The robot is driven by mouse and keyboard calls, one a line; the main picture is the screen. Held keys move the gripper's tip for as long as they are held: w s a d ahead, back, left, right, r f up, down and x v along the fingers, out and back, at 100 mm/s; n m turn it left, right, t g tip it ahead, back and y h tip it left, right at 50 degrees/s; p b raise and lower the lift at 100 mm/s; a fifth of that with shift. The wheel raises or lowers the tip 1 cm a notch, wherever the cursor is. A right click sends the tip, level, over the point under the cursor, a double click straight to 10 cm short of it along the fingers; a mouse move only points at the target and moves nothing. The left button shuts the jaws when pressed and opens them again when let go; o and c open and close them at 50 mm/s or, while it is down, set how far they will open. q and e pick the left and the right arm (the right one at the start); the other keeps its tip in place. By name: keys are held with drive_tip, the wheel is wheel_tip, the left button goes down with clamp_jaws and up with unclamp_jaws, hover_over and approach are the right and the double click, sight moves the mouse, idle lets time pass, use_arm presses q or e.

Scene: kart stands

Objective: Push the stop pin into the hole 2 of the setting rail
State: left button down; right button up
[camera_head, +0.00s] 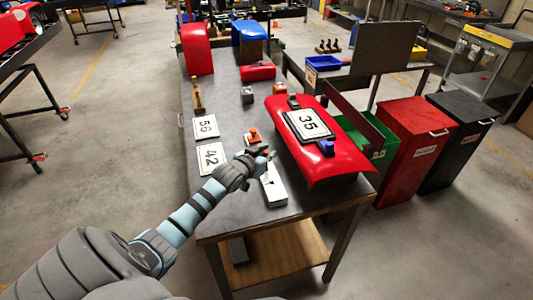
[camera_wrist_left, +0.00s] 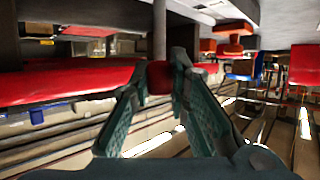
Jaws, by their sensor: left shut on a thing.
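My left gripper (camera_head: 264,156) is shut on the stop pin, over the near part of the grey table. In the left wrist view, which looks upside down, the pin's dark red head (camera_wrist_left: 160,77) sits between the fingertips (camera_wrist_left: 162,82). A grey shaft (camera_wrist_left: 159,30) runs from the head toward the picture's top edge. In the head view the pin is mostly hidden by the gripper. A pale block, apparently the setting rail (camera_head: 273,190), lies just below the gripper in the picture. Its holes are too small to tell apart, and contact with the pin cannot be told. My right gripper is out of view.
A red panel (camera_head: 335,165) with a "35" plate (camera_head: 308,124) lies close to the right of my gripper. Number cards "42" (camera_head: 210,158) and "56" (camera_head: 205,127) lie left. A small orange-topped piece (camera_head: 254,136) stands behind. Red (camera_head: 410,145) and black (camera_head: 460,140) bins stand right.

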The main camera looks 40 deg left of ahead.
use_arm(q)
drive_tip(key=shift+f+b, duration=0.85)
drive_tip(key=shift+f, duration=0.7)
drive_tip(key=c, duration=1.4)
unclamp_jaws()
drive_tip(key=shift+c, duration=0.2)
drive_tip(key=shift+r, duration=0.1)
drive_tip(key=v, duration=1.2)
